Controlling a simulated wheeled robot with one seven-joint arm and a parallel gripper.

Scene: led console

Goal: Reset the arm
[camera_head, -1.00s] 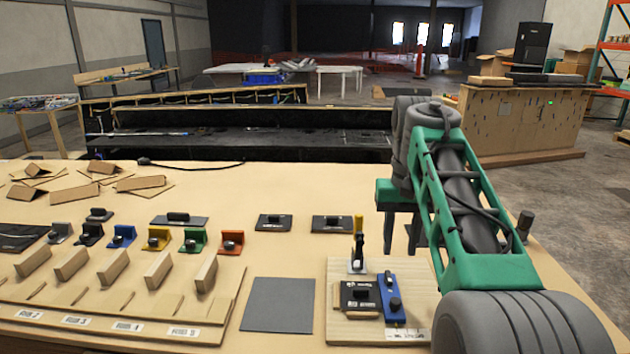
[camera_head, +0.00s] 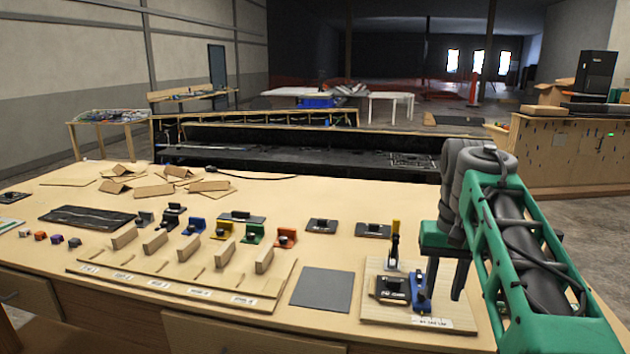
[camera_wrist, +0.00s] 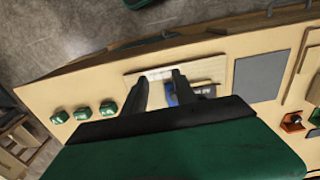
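My gripper (camera_head: 445,290) hangs at the right side of the table, with its green body above and two dark fingers pointing down. In the wrist view, my gripper (camera_wrist: 161,80) shows its two fingers apart with nothing held between them. A wooden board (camera_head: 372,305) bears a blue block (camera_head: 419,292), a black block (camera_head: 391,288) and a yellow-topped upright tool (camera_head: 395,245). The fingers appear close to the right edge of this board in the head view. The board (camera_wrist: 207,72) also shows beyond the fingers in the wrist view. Any contact is hard to tell.
A dark grey plate (camera_head: 322,290) lies left of the board. A wooden rack (camera_head: 180,280) with several upright wooden blocks and coloured pieces behind it fills the table's middle. Several green pieces (camera_wrist: 83,113) sit on the table in the wrist view. A black trough (camera_head: 300,155) stands behind the table.

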